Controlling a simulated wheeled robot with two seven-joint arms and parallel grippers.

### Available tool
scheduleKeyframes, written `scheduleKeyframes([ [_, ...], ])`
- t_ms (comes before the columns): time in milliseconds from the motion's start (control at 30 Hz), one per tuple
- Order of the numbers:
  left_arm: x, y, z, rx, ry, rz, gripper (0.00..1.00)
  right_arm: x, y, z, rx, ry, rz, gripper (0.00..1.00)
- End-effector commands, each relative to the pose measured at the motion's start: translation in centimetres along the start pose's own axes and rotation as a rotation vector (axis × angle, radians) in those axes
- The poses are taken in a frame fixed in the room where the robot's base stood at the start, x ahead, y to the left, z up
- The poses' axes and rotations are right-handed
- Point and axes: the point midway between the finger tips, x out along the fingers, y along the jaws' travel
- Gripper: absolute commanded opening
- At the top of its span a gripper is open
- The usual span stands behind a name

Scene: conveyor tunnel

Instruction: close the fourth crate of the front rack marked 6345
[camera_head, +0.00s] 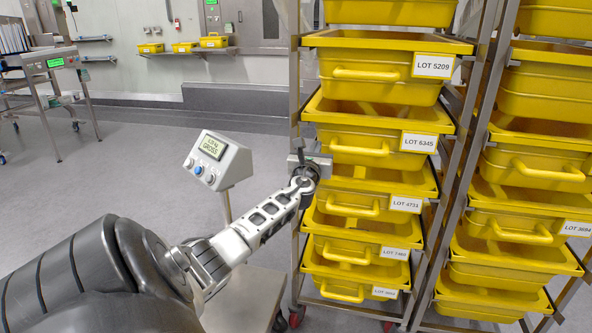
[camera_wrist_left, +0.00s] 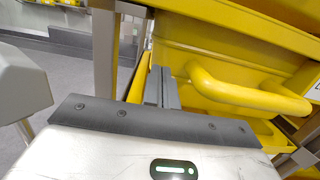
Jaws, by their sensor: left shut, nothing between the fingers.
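The yellow crate marked LOT 6345 (camera_head: 365,135) sits in the front rack, with its white label (camera_head: 418,142) at the right of its front and a bar handle at the left. My left gripper (camera_head: 318,160) is at the rack's left post, near the lower left of this crate's front. It is shut and empty. In the left wrist view, the shut fingers (camera_wrist_left: 160,86) stand beside the left end of a yellow handle (camera_wrist_left: 245,95) on a crate front; I cannot tell if they touch it. My right gripper is not in view.
The front rack's left post (camera_head: 295,200) is close to my left gripper. Crates LOT 5209 (camera_head: 365,88) above and LOT 4731 (camera_head: 330,202) below share the rack. A second rack stands right. A scale display (camera_head: 217,160) stands left, near my arm. Open floor lies behind it.

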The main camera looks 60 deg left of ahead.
Motion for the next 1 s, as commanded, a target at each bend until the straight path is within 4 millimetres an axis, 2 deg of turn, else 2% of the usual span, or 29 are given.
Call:
scheduleKeyframes([
  [33, -1.1, -1.0, 0.5, -0.001, 0.005, -0.012, 0.0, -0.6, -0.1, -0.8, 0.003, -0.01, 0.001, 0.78],
  [133, -3.3, -1.0, 0.1, 0.001, 0.005, -0.013, 0.0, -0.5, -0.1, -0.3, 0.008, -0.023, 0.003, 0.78],
  [300, -6.9, -1.0, -0.1, -0.003, 0.007, -0.013, 0.0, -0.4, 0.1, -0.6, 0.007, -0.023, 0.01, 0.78],
  [500, -9.9, -0.9, -0.2, -0.003, 0.005, -0.011, 0.0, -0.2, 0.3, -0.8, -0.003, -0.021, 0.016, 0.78],
  [667, -10.9, -0.8, -0.2, -0.003, 0.005, -0.01, 0.0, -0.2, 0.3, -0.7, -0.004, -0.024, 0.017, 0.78],
  [900, -11.0, -0.9, -0.3, -0.006, 0.007, -0.01, 0.0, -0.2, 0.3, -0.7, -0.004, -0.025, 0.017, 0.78],
  [1000, -11.9, -1.5, -1.3, -0.065, 0.04, -0.025, 0.0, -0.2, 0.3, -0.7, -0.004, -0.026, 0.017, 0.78],
])
